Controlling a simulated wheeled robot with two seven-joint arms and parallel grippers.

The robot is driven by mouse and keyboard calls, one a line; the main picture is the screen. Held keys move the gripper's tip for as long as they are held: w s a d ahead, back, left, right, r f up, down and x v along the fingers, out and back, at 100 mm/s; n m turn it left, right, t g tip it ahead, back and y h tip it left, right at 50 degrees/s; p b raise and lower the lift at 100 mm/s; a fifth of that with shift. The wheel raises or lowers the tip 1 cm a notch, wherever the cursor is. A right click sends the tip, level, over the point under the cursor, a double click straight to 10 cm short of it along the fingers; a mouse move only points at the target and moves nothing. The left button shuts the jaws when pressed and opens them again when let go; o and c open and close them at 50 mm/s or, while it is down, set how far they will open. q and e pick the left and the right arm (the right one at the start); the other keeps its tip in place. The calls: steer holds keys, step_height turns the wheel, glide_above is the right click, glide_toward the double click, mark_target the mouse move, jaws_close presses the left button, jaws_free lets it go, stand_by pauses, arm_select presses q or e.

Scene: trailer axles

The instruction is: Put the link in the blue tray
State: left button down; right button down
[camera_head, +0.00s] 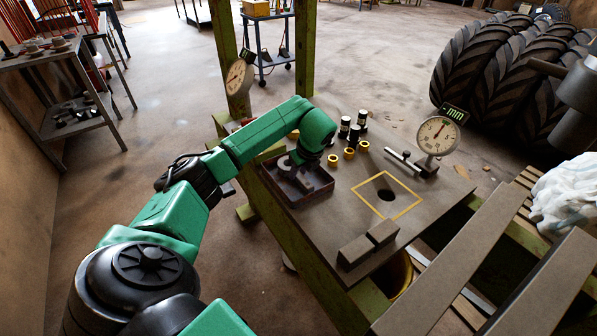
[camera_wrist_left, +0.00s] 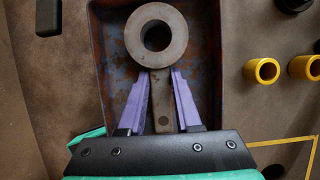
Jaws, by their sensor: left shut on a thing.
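The link is a grey metal ring with a rusty shank (camera_wrist_left: 160,95). In the left wrist view the two purple fingers of my left gripper (camera_wrist_left: 160,85) are shut on the shank, and the ring points away from me. Behind it is the tray (camera_wrist_left: 98,75), with dark, rusty walls and worn blue paint inside. In the head view the tray (camera_head: 324,190) stands on the table's left side, and my left gripper (camera_head: 290,170) is over it. The link is inside the tray's outline; whether it touches the floor I cannot tell. My right gripper is out of view.
Several yellow rings (camera_head: 349,153) and black cylinders (camera_head: 354,135) stand right of the tray. A dial gauge (camera_head: 438,135) is farther right, and another (camera_head: 238,78) is behind the tray. A yellow square (camera_head: 402,213) surrounds a hole. Grey blocks (camera_head: 355,251) lie at the front.

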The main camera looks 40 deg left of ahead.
arm_select(q)
steer(key=c, duration=0.6)
jaws_free()
steer(key=shift+r, duration=0.1)
steer(key=v, duration=1.2)
